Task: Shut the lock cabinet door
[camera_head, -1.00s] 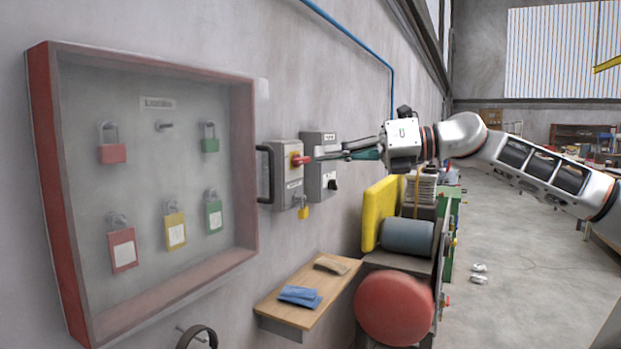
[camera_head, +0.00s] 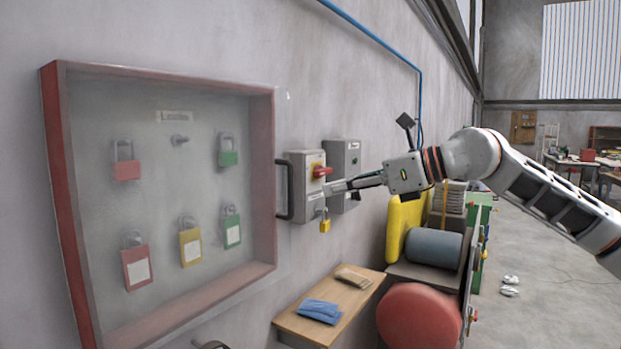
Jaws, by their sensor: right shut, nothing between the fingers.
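The lock cabinet (camera_head: 58,160) is a shallow red-framed box on the wall at the left, with red, yellow and green padlocks inside. Its clear door (camera_head: 160,215) lies over the front, with a black handle (camera_head: 291,190) at its right edge. The door's right edge sits a little past the red frame; I cannot tell whether it is fully closed or slightly ajar. My right gripper (camera_head: 332,188) is shut and empty, to the right of the handle, in front of the grey switch box. Its fingers appear clear of the handle. My left gripper is out of view.
A grey switch box (camera_head: 302,200) with a red rotary switch (camera_head: 320,171) and a hanging yellow padlock (camera_head: 325,226) is close to the fingers. A second grey box (camera_head: 345,155) stands beside it. Below is a wooden shelf (camera_head: 300,322) with blue cloth (camera_head: 320,311). Machinery stands at the right.

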